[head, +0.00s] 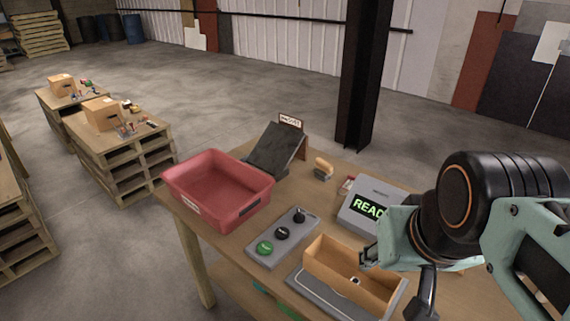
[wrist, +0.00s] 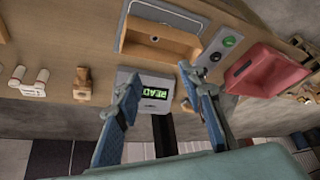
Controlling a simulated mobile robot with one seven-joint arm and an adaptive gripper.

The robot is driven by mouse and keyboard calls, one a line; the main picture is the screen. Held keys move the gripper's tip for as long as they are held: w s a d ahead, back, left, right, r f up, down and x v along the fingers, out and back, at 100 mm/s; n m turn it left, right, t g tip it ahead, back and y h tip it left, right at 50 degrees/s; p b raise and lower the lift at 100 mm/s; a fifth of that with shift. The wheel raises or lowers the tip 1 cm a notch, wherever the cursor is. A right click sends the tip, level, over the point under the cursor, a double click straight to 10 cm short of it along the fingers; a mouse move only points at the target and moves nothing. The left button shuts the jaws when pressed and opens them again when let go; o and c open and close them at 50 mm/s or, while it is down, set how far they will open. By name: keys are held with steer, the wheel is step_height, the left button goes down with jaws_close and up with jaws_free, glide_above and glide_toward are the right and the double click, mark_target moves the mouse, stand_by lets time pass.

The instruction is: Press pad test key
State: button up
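A grey key panel (head: 269,258) lies on the table between the red bin and the wooden box. It carries a green key (head: 264,247), a black key (head: 282,232) and a black knob (head: 299,215). Their labels are too small to read. The wrist view shows the green key (wrist: 229,42) and the black key (wrist: 215,57) too. My gripper (head: 394,281) is right of the panel, above the table near the wooden box. In the wrist view my gripper (wrist: 158,76) has its two blue fingers apart with nothing between them.
An open wooden box (head: 338,281) stands on a grey plate (head: 325,295). A grey unit with a lit green display (head: 367,207) is behind it. A red bin (head: 216,202), a dark sloped board (head: 272,150) and a wooden-handled tool (head: 323,168) are also on the table.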

jaws_close()
stand_by(1.3)
